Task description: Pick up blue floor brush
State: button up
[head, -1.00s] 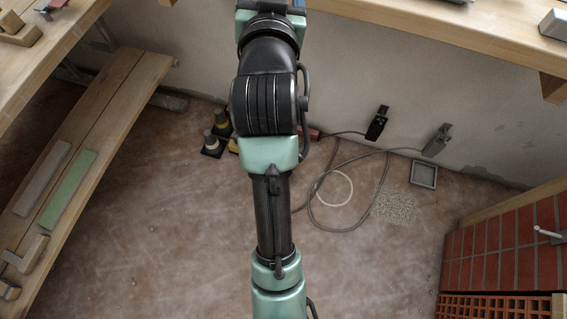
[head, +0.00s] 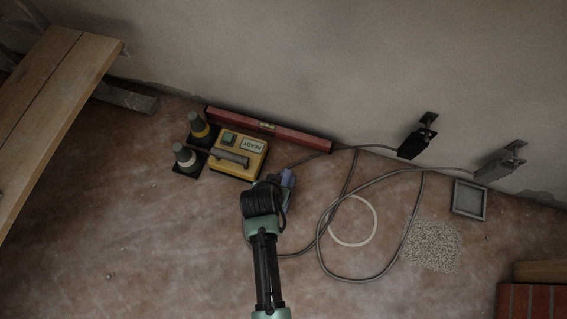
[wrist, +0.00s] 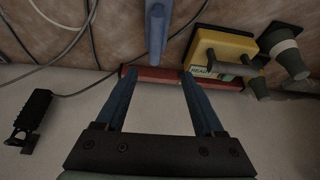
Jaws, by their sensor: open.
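A blue bar-like piece (wrist: 157,32), which looks like the blue floor brush, shows at the top middle of the wrist view. It lies just beyond my fingertips, in line with the gap between them. Its upper end is cut off by the picture edge. My gripper (wrist: 160,76) is open and empty, its two blue fingers spread. In the head view my gripper is mostly hidden by my own wrist. A small blue patch shows beside the wrist there, and I cannot tell whether it is brush or gripper.
A yellow box (head: 238,155) labelled READY and two dark-based cones (head: 185,157) stand left of my wrist. A red level (head: 290,133) lies along the wall. Cables and a pale ring (head: 372,222) lie to the right, with gravel (head: 432,246) and a grey tray (head: 469,200) beyond.

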notch_tip(320, 180, down, 3)
jog(key=shift+s+r+b, duration=0.1)
jog(key=shift+r+b, duration=0.05)
jog(key=shift+b, duration=0.25)
jog(key=b+x, duration=0.4)
jog(key=x, duration=0.1)
jog(key=shift+s+d+f, duration=0.1)
jog(key=shift+d+f, duration=0.05)
jog(key=shift+f, duration=0.1)
jog(key=shift+w+f+b, duration=0.35)
jog(key=shift+f+b, duration=0.2)
jog(key=shift+f, duration=0.05)
jog(key=b+x, duration=0.5)
jog(key=shift+s+d+f, duration=0.15)
jog(key=shift+s+d, duration=0.05)
jog(key=shift+d, duration=0.15)
grip_shut()
